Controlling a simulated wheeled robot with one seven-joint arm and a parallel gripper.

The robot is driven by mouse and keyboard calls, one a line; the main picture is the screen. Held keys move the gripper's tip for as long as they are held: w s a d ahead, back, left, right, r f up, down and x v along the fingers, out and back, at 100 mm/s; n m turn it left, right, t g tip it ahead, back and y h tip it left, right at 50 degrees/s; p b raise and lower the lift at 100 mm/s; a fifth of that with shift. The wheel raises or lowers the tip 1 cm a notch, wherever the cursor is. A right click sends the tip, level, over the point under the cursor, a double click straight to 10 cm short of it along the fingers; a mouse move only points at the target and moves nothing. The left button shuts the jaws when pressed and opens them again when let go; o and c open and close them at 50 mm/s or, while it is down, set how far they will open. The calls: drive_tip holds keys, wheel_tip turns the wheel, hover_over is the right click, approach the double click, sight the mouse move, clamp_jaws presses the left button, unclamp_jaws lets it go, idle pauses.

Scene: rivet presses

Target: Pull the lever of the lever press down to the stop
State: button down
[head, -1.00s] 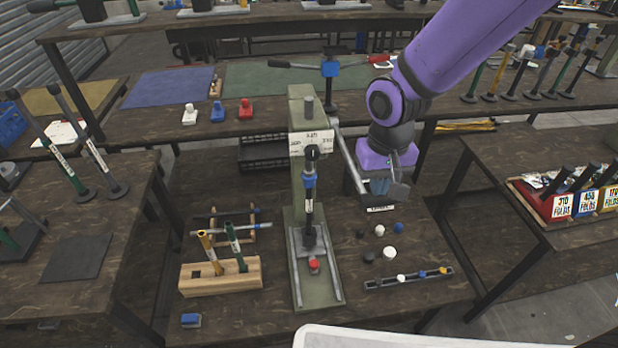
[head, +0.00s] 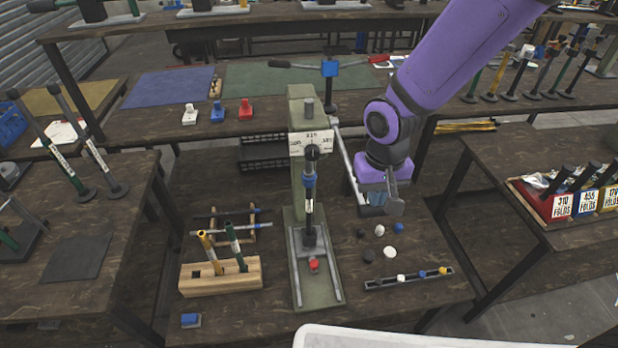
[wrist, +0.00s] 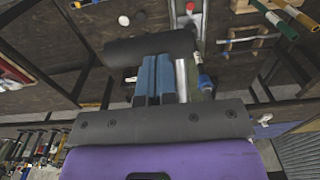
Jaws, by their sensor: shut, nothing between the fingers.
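The lever press (head: 299,182) is a green column on a grey-green base with a white number plate. Its silver lever (head: 346,165) slopes down along the column's right side. The lever's dark grip (wrist: 150,48) lies crosswise at the fingertips in the wrist view, with the silver bar (wrist: 182,78) beside the fingers. My gripper (head: 374,208) is at the lever's lower end, right of the column. In the wrist view, the blue fingers of my gripper (wrist: 153,62) are together and empty. The grip hides their tips, so contact is unclear.
A wooden block (head: 222,276) with upright tools stands left of the press. Loose round knobs (head: 390,253) and a slotted strip (head: 408,278) lie on the bench at right. A white-edged surface (head: 390,337) is at the front.

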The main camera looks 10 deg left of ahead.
drive_tip(key=shift+f, duration=0.15)
drive_tip(key=shift+w+f, duration=0.1)
drive_tip(key=shift+f, duration=1.4)
drive_tip(key=shift+w+a+f, duration=0.1)
drive_tip(key=shift+w+f, duration=0.1)
drive_tip(key=shift+f, duration=0.6)
drive_tip(key=shift+w+f, duration=0.15)
drive_tip(key=shift+f, duration=0.75)
drive_tip(key=shift+w+a+f, duration=0.1)
drive_tip(key=shift+w+f, duration=0.1)
drive_tip(key=shift+f, duration=0.5)
